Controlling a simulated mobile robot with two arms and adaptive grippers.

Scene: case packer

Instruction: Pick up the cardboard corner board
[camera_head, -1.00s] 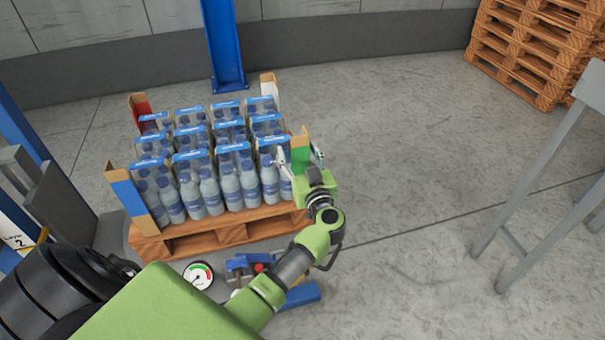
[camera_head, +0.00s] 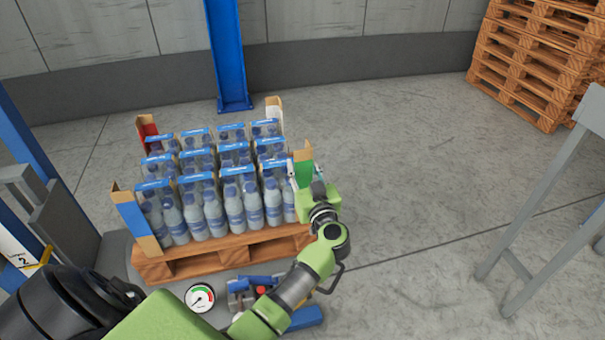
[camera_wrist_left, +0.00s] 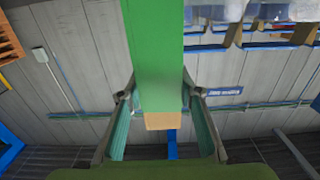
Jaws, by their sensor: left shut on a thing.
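The cardboard corner board with a green face (camera_head: 305,171) stands upright at the front right corner of the bottle load in the head view. It also shows in the left wrist view as a long green strip (camera_wrist_left: 153,55) with a bare brown cardboard end (camera_wrist_left: 160,121). My left gripper (camera_head: 307,178) is shut on this board, with one finger on each side of it; its fingers also show in the left wrist view (camera_wrist_left: 162,108). Whether the board's lower end touches the pallet is hidden by the gripper. My right gripper is not in view.
Shrink-wrapped bottle packs (camera_head: 215,190) fill the wooden pallet (camera_head: 215,258). Blue (camera_head: 134,220), red (camera_head: 148,130) and white (camera_head: 275,115) corner boards stand at its other corners. A blue post (camera_head: 228,55) rises behind. A grey metal frame (camera_head: 545,190) stands right; floor between is clear.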

